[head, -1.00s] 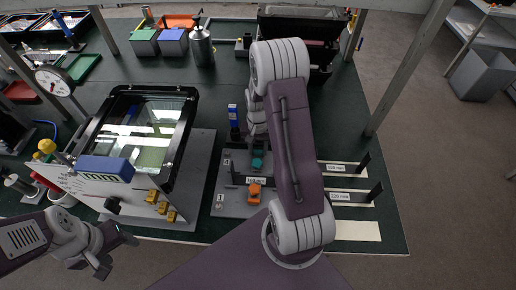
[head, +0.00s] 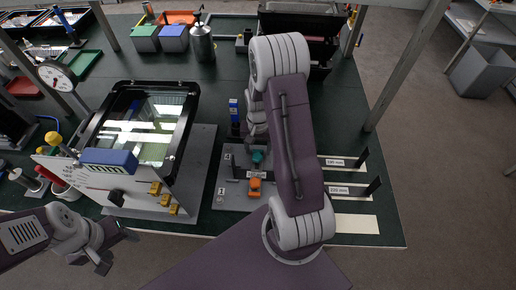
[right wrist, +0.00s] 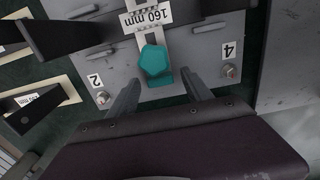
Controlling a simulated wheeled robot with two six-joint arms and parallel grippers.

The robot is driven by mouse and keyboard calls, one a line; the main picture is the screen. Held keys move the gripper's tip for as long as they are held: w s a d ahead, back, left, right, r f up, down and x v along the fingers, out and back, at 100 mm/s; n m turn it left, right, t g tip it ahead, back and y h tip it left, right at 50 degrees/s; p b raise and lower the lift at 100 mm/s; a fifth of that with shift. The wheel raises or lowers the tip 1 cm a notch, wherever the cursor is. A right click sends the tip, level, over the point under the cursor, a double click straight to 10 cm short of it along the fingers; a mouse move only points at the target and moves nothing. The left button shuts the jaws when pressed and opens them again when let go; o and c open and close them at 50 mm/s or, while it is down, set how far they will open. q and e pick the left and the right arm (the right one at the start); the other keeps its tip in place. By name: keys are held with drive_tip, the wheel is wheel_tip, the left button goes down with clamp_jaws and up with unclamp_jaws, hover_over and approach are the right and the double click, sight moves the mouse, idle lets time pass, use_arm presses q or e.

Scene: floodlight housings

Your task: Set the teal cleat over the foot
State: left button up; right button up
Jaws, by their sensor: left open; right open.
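The teal cleat (head: 257,157) sits on the grey plate (head: 230,198) below my right arm. In the right wrist view the teal cleat (right wrist: 154,62) lies at the end of a slotted strip, by the 160 mm label (right wrist: 148,16). My right gripper (right wrist: 161,78) is open, with one finger on each side of the cleat's near end; I cannot tell whether they touch it. My right arm hides most of this gripper in the head view. My left gripper (head: 117,250) is open and empty at lower left, off the table's front edge. I cannot clearly make out the foot.
An orange cleat (head: 254,186) sits in front of the teal one. A black-framed floodlight housing (head: 182,139) stands to the left, with a blue block (head: 109,160) before it. Black uprights stand by the white labelled strips (head: 346,190) at right. A metal canister (head: 202,45) stands behind.

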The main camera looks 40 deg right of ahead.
sight(258, 151)
wheel_tip(258, 151, up, 9)
drive_tip(key=shift+p, duration=0.45)
drive_tip(key=s+a+r+n+t, duration=0.1)
drive_tip(key=s+a+r+n, duration=0.1)
drive_tip(key=a, duration=0.4)
drive_tip(key=s+a+r+n, duration=0.2)
drive_tip(key=a+n, duration=0.1)
drive_tip(key=a, duration=0.3)
drive_tip(key=s+n, duration=0.1)
drive_tip(key=s+a+f+n, duration=0.1)
drive_tip(key=s, duration=0.1)
drive_tip(key=s+f, duration=0.1)
drive_tip(key=shift+s+a+f+n, duration=0.1)
drive_tip(key=shift+s+a+n, duration=0.3)
drive_tip(key=shift+s, duration=0.1)
